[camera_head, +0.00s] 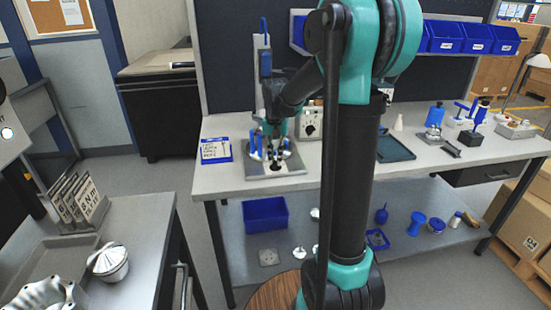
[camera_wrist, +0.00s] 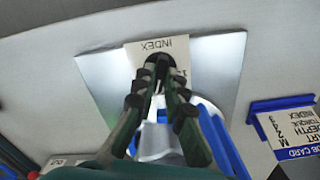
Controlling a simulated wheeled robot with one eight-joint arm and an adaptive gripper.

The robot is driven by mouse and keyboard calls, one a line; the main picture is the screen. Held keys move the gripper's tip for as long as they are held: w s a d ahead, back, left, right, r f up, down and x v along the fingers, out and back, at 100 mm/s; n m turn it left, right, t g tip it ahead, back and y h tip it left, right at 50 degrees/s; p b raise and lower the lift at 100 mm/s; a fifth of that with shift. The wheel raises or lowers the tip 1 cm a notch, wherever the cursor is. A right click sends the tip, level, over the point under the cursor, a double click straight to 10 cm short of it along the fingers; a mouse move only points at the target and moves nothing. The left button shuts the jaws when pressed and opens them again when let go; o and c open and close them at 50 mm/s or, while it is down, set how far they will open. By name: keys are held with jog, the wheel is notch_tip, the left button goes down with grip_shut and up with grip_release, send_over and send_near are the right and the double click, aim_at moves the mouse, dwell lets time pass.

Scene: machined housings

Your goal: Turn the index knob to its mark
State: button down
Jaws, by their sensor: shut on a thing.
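In the wrist view, the index knob (camera_wrist: 159,60) is a dark round part below a pale label (camera_wrist: 178,43) reading INDEX, upside down in this view. My gripper (camera_wrist: 160,82) reaches over the label with its two dark fingers close together, shut on the knob. The fingers hide most of the knob, and its mark cannot be made out.
A blue-framed job card (camera_head: 216,150) lies left of the plate; it also shows in the wrist view (camera_wrist: 290,128). A blue and white part (camera_wrist: 160,140) stands close behind my fingers. A grey box with a dial (camera_head: 310,120) stands behind the plate. A dark tray (camera_head: 395,149) lies farther right.

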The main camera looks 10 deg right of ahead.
jog(key=n, duration=0.4)
jog(key=shift+n, duration=2.2)
jog(key=c, duration=1.6)
grip_release()
notch_tip(320, 180, up, 12)
